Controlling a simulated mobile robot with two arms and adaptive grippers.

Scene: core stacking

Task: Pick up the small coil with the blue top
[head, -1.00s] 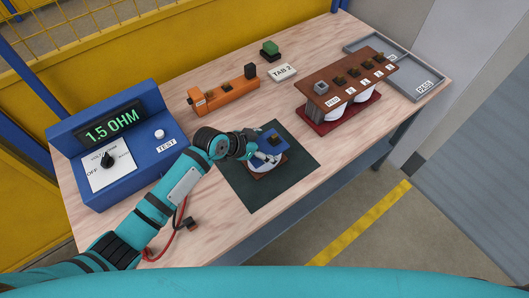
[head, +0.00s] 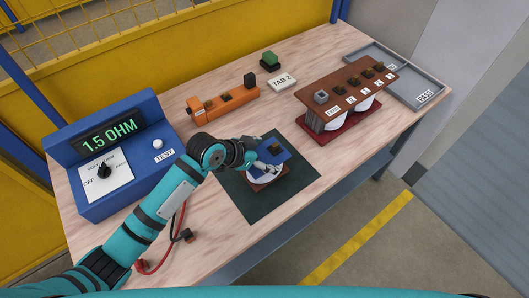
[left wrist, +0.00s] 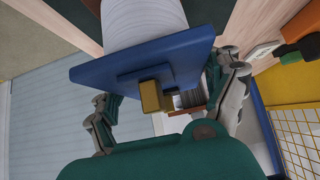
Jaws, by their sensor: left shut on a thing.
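The small coil with the blue top (head: 281,157) is over the dark green mat (head: 244,208) in the head view. It has a square blue plate with a small brownish block on it, a white winding and a brown lower edge. My left gripper (head: 268,170) is shut on it from the left side, and its fingers cover part of it. In the left wrist view, the blue plate (left wrist: 100,68) and white winding (left wrist: 145,20) fill the space between the fingers. I cannot tell whether the coil's base touches the mat. My right gripper is not in view.
A blue meter (head: 120,160) reading 1.5 OHM stands left. Behind are an orange block (head: 225,103), a white TAB 2 tag (head: 282,83) and a green-topped part (head: 269,58). A brown-topped rack (head: 345,90) and a grey PASS tray (head: 420,93) stand right.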

